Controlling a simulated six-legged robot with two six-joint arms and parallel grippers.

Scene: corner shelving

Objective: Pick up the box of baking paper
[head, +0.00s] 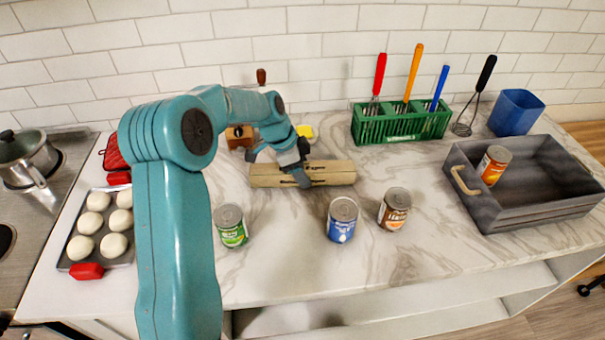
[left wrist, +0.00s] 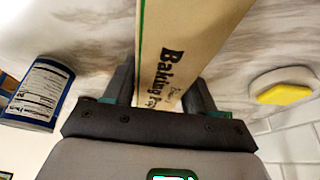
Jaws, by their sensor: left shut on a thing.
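The box of baking paper (head: 331,173) is a long tan carton on the marble counter near the back wall. My left gripper (head: 299,174) reaches down over its middle and is shut on it. In the left wrist view the box (left wrist: 180,45) runs between the two fingers of my left gripper (left wrist: 158,88), with its "Baking Paper" lettering showing. I cannot tell whether the box is lifted or still touches the counter. My right gripper is not in view.
Green (head: 232,226), blue (head: 342,220) and brown (head: 394,209) cans stand in front of the box. A green utensil rack (head: 400,123) and grey crate (head: 530,205) are to the right. A tray of buns (head: 77,268) and a pot (head: 27,160) are left.

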